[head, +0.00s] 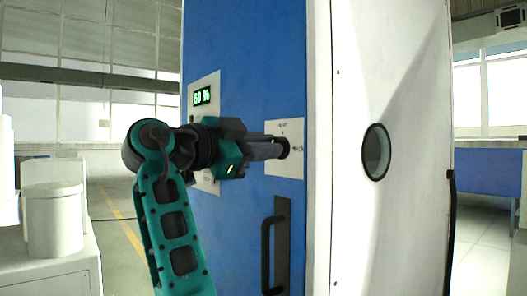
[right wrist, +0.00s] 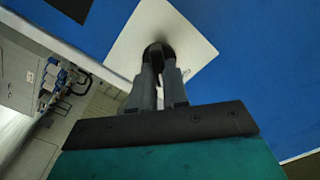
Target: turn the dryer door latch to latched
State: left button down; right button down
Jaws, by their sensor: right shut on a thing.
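The dryer is a tall cabinet with a blue door (head: 230,60) and a white side. The latch (head: 284,147) is a small dark knob on a pale label plate (head: 290,170) near the door's right edge. My right gripper (head: 278,148) reaches it from the left and is shut on it. In the right wrist view the two fingers of my right gripper (right wrist: 160,75) close around the dark latch (right wrist: 158,52) in front of the plate (right wrist: 195,35). The fingers hide most of the latch, so its angle cannot be told. My left gripper is out of view.
A dark vertical door handle (head: 267,255) is below the latch. A display (head: 202,96) reading 60 % is at the door's upper left. A white lidded container (head: 54,220) stands on a surface at the left. The dryer's side has a round port (head: 376,152).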

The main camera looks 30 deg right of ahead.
jog(key=shift+f+m+b, duration=0.15)
jog(key=shift+m+b, duration=0.45)
jog(key=shift+m, duration=1.85)
jog(key=shift+f+m+b, duration=0.1)
jog(key=shift+m+b, duration=0.5)
jog(key=shift+m, duration=1.85)
jog(key=shift+s, duration=0.1)
jog(key=c, duration=1.1)
grip_release()
jog(key=shift+a, duration=0.1)
jog(key=a, duration=0.4)
jog(key=a+p, duration=0.1)
jog(key=a, duration=0.3)
jog(key=s+a+p, duration=0.1)
jog(key=a, duration=0.3)
jog(key=shift+a, duration=0.35)
